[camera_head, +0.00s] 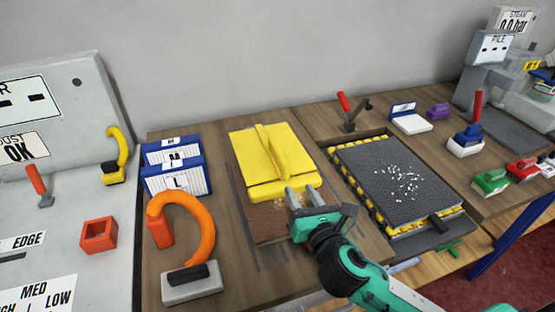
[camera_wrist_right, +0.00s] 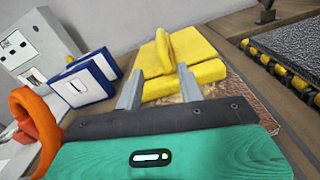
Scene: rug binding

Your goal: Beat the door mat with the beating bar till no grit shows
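The door mat (camera_head: 375,168), dark grey and ribbed, lies on a bed with yellow-and-black edges at the right. White grit is scattered over its middle and right part. Its edge also shows in the wrist view (camera_wrist_right: 300,50). My right gripper (camera_head: 302,190) is open and empty, over the front of a brown board, left of the mat. Just beyond its fingers is a yellow block with a raised ridge (camera_head: 265,150), also in the wrist view (camera_wrist_right: 172,65). I cannot tell for certain which thing is the beating bar. My left gripper is not in view.
An orange curved handle on a grey base (camera_head: 190,285) and blue-and-white boxes (camera_head: 178,178) stand left of the board. A red-handled lever (camera_head: 347,112) stands behind the mat. Red and green blocks (camera_head: 490,182) lie at the right. Bare wood shows between board and mat.

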